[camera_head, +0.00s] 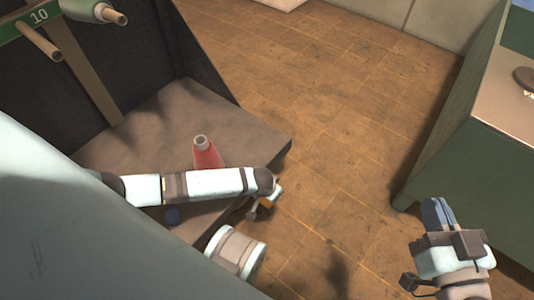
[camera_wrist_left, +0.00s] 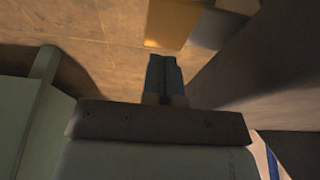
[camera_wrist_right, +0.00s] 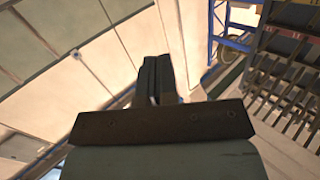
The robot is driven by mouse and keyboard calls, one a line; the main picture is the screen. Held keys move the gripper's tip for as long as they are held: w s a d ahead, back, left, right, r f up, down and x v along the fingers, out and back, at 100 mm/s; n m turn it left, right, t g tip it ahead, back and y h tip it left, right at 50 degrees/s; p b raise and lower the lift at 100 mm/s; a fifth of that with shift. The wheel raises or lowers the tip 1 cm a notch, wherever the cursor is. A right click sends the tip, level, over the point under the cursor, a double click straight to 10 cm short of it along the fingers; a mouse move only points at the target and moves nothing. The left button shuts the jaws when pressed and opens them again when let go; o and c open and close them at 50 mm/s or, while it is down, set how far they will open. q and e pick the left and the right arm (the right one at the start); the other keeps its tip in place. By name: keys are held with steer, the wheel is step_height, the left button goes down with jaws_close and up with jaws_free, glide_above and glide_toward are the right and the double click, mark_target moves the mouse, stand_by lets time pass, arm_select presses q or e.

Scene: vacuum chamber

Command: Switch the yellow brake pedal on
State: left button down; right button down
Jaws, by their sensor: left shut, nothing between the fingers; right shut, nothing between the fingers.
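A yellow piece (camera_wrist_left: 172,22), which looks like the brake pedal, shows at the top of the left wrist view, beside a grey part. A small yellow patch (camera_head: 267,203) shows in the head view by the end of my left arm; I cannot tell whether it is the same piece. My left gripper (camera_wrist_left: 168,62) is shut and empty, its fingertips pointing toward the yellow piece; I cannot tell whether they touch it. It is not clear in the head view. My right gripper (camera_head: 436,210) is shut and empty at the lower right, far from the yellow patch.
A dark grey platform (camera_head: 170,110) with a red cone-shaped object (camera_head: 207,153) is at left. A green cabinet (camera_head: 455,140) stands at right, close to my right gripper. The tiled floor (camera_head: 330,110) between them is clear.

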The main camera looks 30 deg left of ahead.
arm_select(q)
step_height(320, 180, down, 4)
steer(key=shift+r+b, duration=0.1)
steer(key=shift+b, duration=0.8)
arm_select(e)
steer(key=shift+w+d+r+n+t, duration=0.15)
steer(key=shift+w+d+n+t, duration=0.3)
steer(key=shift+w+n, duration=0.35)
steer(key=shift+s+r, duration=0.1)
steer(key=shift+s, duration=0.05)
